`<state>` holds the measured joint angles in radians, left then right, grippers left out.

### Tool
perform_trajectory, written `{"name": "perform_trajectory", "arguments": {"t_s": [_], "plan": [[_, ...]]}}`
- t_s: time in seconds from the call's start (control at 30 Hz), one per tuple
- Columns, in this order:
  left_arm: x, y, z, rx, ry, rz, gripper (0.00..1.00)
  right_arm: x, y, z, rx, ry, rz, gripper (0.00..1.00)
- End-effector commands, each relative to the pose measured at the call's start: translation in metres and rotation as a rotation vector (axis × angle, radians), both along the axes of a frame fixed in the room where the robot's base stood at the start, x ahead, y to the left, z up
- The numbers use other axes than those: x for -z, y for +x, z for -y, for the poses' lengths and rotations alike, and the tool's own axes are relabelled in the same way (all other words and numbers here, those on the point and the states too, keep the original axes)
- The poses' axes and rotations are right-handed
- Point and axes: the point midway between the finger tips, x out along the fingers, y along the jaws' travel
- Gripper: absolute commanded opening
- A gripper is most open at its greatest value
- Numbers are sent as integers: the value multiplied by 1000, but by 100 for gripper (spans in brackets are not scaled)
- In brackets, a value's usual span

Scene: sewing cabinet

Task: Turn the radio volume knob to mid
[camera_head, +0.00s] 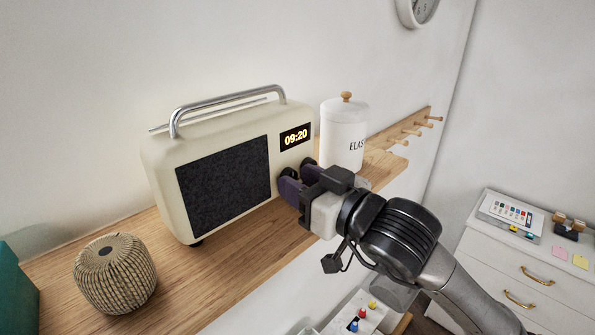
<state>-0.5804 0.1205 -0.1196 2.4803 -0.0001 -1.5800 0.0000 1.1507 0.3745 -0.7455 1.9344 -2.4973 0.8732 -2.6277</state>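A cream radio (162,178) with a metal handle, dark speaker grille and a display reading 09:20 stands on a wooden shelf. A dark round knob (285,171) shows on its front, below the display, and another dark knob shape (308,162) is to its right. My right gripper (297,185) is at the lower right of the radio's front, its purplish fingertips close to the knobs. The fingers partly cover the knobs, so I cannot tell whether they grip one or which way a knob points. My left gripper is not in view.
A white lidded canister (343,133) stands just right of the radio, behind my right gripper. A ribbed round object (115,273) sits front left on the shelf (215,272). A peg rail (410,128) is at the right, and a white drawer cabinet (535,275) stands lower right.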

Motion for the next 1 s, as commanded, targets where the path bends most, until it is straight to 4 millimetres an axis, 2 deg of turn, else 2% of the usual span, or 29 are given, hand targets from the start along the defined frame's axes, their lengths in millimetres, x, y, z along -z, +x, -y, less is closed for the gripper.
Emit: {"name": "perform_trajectory", "arguments": {"t_s": [0.47,0.83,1.0], "plan": [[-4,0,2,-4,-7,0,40,0,7,-7,1,-1,1,40],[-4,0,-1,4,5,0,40,0,6,-7,0,0,0,6],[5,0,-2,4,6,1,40,3,6,-7,0,15,-13,5]]}}
